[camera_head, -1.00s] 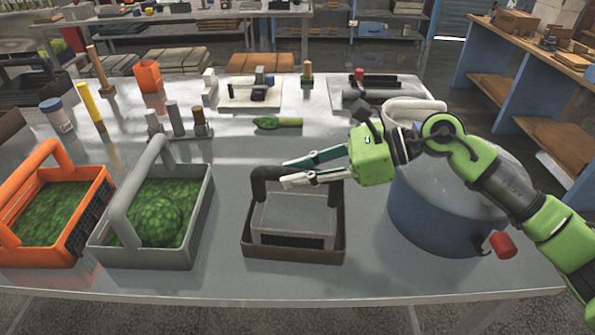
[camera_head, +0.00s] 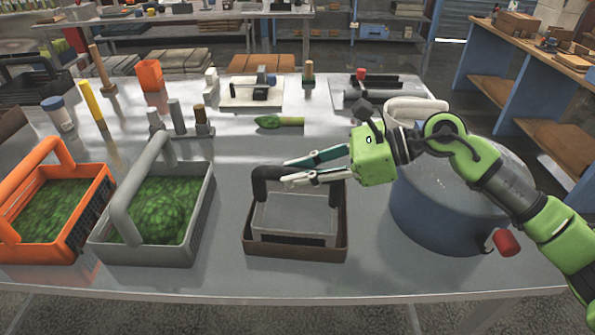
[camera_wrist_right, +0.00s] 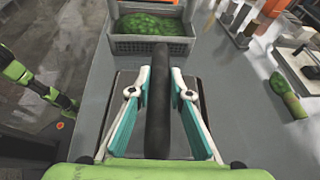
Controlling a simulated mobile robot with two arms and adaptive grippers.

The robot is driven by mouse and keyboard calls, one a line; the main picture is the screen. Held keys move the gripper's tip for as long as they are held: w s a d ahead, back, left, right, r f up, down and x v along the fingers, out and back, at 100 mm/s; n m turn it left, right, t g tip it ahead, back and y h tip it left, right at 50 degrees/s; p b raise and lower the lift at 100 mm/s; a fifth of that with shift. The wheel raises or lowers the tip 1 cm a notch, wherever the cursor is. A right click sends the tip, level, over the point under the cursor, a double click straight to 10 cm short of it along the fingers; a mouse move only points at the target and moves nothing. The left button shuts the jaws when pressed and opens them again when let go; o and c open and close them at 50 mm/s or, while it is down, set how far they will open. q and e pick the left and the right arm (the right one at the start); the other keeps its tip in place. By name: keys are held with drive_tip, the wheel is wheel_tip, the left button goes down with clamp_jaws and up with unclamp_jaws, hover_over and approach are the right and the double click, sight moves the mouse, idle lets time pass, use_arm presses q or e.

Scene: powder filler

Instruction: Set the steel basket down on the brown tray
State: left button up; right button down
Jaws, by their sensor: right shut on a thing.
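The steel basket (camera_head: 293,217), grey with a thick dark handle (camera_head: 266,187), is upright inside the outline of the brown tray (camera_head: 295,250) on the table. Whether its base touches the tray floor is hidden by the tray's front wall. My right gripper (camera_head: 287,172) reaches in from the right and is shut on the handle. The right wrist view shows the dark handle (camera_wrist_right: 158,100) between both fingers. My left gripper is not in view; a green and black arm part, apparently mine, shows at the left edge of the right wrist view.
A grey basket (camera_head: 203,205) and an orange basket (camera_head: 98,192), both with green contents, stand left of the tray. A large blue-grey drum (camera_head: 440,215) stands close on the right, under my right arm. A green-tipped brush (camera_head: 280,122) lies behind. Bare table lies between grey basket and tray.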

drive_tip(key=c, duration=1.8)
unclamp_jaws()
drive_tip(key=shift+f, duration=0.35)
